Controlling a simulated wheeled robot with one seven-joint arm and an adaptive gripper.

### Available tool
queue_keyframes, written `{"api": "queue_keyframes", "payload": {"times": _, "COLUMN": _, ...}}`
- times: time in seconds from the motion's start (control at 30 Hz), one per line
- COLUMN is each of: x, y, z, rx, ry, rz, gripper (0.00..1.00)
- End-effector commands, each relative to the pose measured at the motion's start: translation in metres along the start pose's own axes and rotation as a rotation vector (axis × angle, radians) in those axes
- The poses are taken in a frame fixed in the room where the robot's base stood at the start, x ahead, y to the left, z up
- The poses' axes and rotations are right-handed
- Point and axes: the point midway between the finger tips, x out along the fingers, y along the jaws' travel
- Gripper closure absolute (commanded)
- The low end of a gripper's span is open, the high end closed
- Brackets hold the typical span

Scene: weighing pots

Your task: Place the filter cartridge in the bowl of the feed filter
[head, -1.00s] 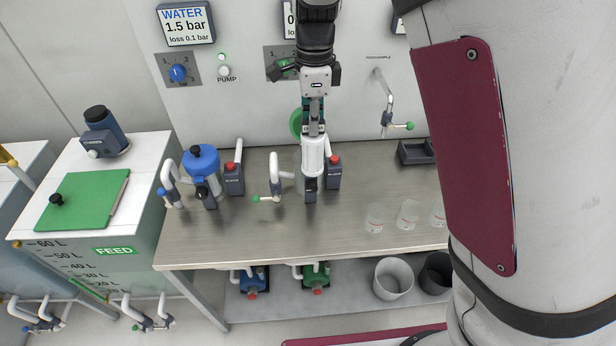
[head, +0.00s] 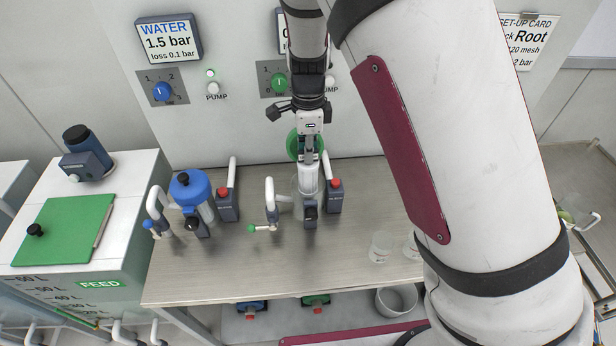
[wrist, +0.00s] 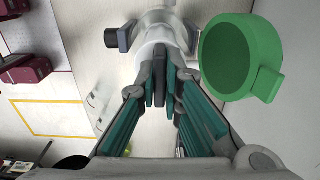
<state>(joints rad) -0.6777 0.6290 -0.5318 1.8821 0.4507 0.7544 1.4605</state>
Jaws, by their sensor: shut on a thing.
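My gripper (head: 310,150) points down and is shut on the top of the white filter cartridge (head: 308,180). In the wrist view, the fingers (wrist: 161,88) meet on a dark grey piece, with the white cartridge body (wrist: 154,48) beyond them. The cartridge is upright over the feed filter at the back of the bench. The clear bowl is mostly hidden by the cartridge and dark mount (head: 311,213); I cannot tell how deep the cartridge sits in it. The green round cap (head: 292,145) stands open behind my gripper and shows hollow in the wrist view (wrist: 228,58).
A red-topped grey valve block (head: 335,196) stands close right of the filter, and a white bent pipe (head: 270,197) close left. The blue-capped filter (head: 190,188) is further left. A clear cup (head: 381,246) stands at the front right.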

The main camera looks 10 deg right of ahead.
Motion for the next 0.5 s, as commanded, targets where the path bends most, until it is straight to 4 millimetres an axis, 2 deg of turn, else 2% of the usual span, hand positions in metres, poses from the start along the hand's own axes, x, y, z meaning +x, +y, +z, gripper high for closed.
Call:
{"api": "queue_keyframes", "payload": {"times": 0.03, "x": 0.012, "y": 0.001, "z": -0.001, "rx": 0.002, "ry": 0.002, "rz": 0.003, "gripper": 1.0}}
{"api": "queue_keyframes", "payload": {"times": 0.13, "x": 0.029, "y": 0.0, "z": -0.001, "rx": 0.002, "ry": 0.0, "rz": 0.002, "gripper": 1.0}}
{"api": "queue_keyframes", "payload": {"times": 0.5, "x": 0.059, "y": 0.0, "z": -0.001, "rx": 0.001, "ry": 0.001, "rz": 0.001, "gripper": 1.0}}
